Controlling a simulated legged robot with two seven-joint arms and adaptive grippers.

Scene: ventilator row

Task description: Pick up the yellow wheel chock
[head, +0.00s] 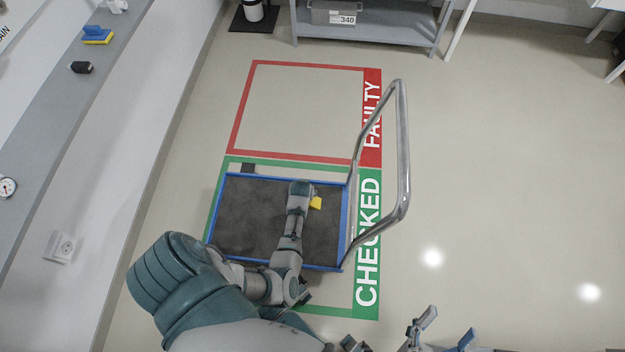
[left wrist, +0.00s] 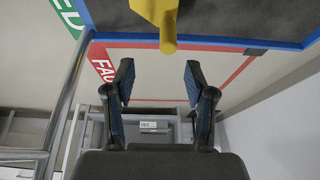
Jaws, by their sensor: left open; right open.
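The yellow wheel chock (head: 316,203) is over the dark deck of a blue-edged cart (head: 240,215), partly hidden by my left arm in the head view. In the left wrist view the chock (left wrist: 157,12) is cut off by the top edge, and its narrow rounded end points down toward the space between the fingers. My left gripper (left wrist: 158,82) is open and empty, apart from the chock in the picture; the head view hides its fingers behind my wrist. My right gripper (head: 449,326) is open and empty at the bottom of the head view, right of the cart.
A bent metal handle (head: 403,150) rises at the cart's right side. The cart stands in the green CHECKED floor area; the red FAULTY area (head: 300,110) beyond is empty. A grey shelf (head: 385,30) stands at the back. A wall ledge (head: 60,110) runs along the left.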

